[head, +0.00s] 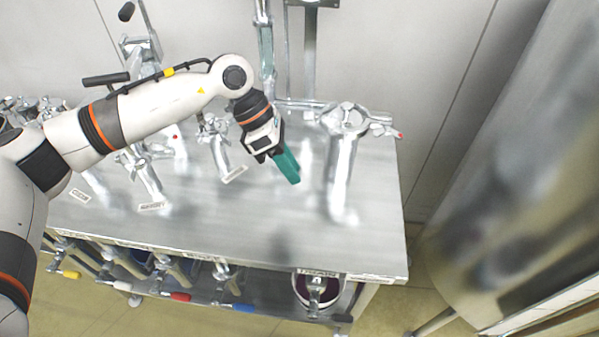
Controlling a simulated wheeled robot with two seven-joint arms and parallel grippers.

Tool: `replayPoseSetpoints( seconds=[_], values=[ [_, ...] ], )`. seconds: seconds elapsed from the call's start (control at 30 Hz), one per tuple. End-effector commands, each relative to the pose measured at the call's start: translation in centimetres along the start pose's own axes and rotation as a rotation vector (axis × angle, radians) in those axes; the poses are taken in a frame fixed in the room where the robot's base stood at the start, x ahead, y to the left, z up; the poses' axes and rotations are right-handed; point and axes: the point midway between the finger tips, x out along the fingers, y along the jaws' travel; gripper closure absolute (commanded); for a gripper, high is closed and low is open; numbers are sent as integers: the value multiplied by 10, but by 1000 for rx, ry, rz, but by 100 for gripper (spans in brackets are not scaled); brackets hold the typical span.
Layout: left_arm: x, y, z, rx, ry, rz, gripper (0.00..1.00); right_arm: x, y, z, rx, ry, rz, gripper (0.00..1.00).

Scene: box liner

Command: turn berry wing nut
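My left gripper (288,166) reaches in from the left and hangs over the right half of the steel table. Its teal fingers point down and to the right and overlap in this view, so I cannot tell whether they are open or shut. No held object shows. A tall metal fitting with a winged top (346,117) stands right of the gripper, apart from it. A smaller metal fitting (214,135) stands just left of the gripper, with a label at its foot. The labels are too small to read, so I cannot tell which wing nut is berry. My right gripper is not in view.
More metal valve fittings (145,178) stand on the left of the steel table (270,225). Coloured handles, including a blue one (236,307), stick out below the front edge. A large steel cylinder (520,190) fills the right. The front tabletop is mostly clear.

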Motion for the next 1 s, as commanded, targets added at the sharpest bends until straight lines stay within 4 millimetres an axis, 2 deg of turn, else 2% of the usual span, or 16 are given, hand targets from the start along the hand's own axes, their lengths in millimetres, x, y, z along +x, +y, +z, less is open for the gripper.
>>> replayPoseSetpoints(
  seconds=[0.23, 0.57, 0.87, 0.97, 1.0],
  values=[
    [11, 9, -16, -14, 89, 36, 72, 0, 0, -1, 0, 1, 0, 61],
    [12, 10, -18, -16, 101, 40, 72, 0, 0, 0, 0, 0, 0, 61],
    [9, 8, -17, -6, 97, 34, 24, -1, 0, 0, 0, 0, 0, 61],
    [-6, -1, -9, 65, 72, -2, 22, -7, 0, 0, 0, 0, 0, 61],
    [-16, -8, -3, 117, 53, -27, 22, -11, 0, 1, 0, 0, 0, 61]
  ],
)
